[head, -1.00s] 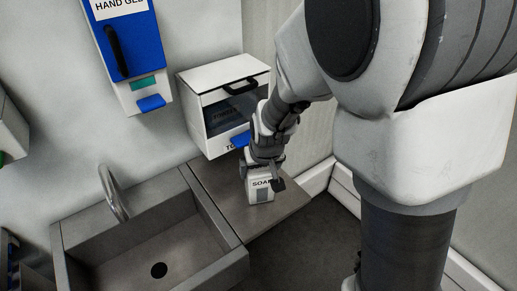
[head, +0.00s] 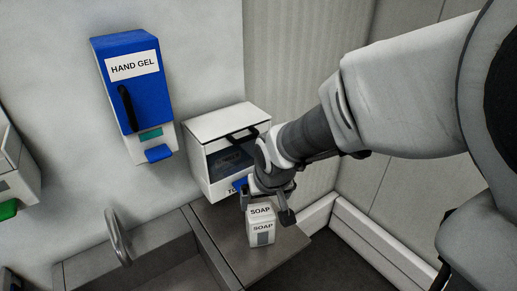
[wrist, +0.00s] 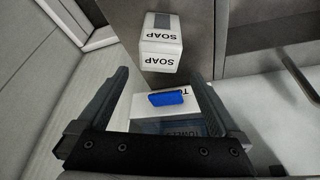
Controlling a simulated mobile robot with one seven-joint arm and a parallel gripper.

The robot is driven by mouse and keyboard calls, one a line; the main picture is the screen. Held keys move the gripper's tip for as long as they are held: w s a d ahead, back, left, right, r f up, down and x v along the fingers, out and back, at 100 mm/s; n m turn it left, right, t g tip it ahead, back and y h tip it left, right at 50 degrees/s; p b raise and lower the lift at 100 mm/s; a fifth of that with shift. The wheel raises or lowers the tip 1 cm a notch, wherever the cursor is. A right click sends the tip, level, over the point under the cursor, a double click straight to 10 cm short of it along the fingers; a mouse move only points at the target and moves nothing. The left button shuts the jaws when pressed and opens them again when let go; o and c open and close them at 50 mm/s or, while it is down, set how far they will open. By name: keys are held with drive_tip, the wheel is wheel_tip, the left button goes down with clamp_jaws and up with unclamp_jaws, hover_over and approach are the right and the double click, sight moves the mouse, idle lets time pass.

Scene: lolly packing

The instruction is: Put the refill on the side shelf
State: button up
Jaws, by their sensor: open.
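The refill is a white box labelled SOAP (head: 261,228), standing upright on the grey side shelf (head: 222,236) beside the sink. It also shows in the wrist view (wrist: 160,42), beyond my fingertips. My gripper (head: 268,204) is open, just above and behind the refill in the head view. In the wrist view, my gripper (wrist: 165,95) has its two fingers spread wide with nothing between them, and a gap shows between the fingers and the box.
A white towel dispenser (head: 228,126) with a blue tab stands at the back of the shelf, close to my gripper. A blue HAND GEL dispenser (head: 134,95) hangs on the wall. The sink (head: 150,262) with a curved tap (head: 118,238) lies left of the shelf.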

drive_tip(key=s+d+r+m+t+h, duration=0.1)
drive_tip(key=s+d+r+m, duration=0.1)
drive_tip(key=s+d+r, duration=0.9)
drive_tip(key=shift+s+d+r, duration=0.3)
drive_tip(key=shift+s+r, duration=0.75)
drive_tip(key=shift+s, duration=1.05)
